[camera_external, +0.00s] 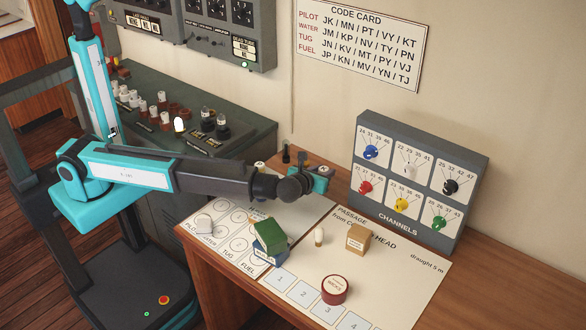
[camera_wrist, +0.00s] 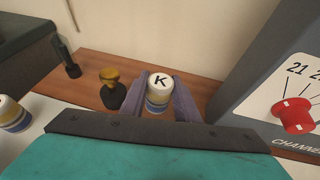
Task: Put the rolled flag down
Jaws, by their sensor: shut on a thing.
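In the wrist view a short rolled flag (camera_wrist: 158,98), with a white top marked K and cream, yellow and blue bands, stands upright between the purple-grey fingers of my gripper (camera_wrist: 160,88). The fingers are shut on its sides. The wooden desk top shows behind and below it; I cannot tell whether its base touches the wood. In the external view my gripper (camera_external: 319,180) is near the back of the desk, left of the channels panel, and largely hides the flag. Another banded roll (camera_wrist: 13,115) is at the left of the wrist view.
A brass-topped black stamp (camera_wrist: 111,89) stands close left of my gripper. The channels panel (camera_external: 478,165) with coloured knobs is close on the right. Bare wood lies at right (camera_external: 500,285).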

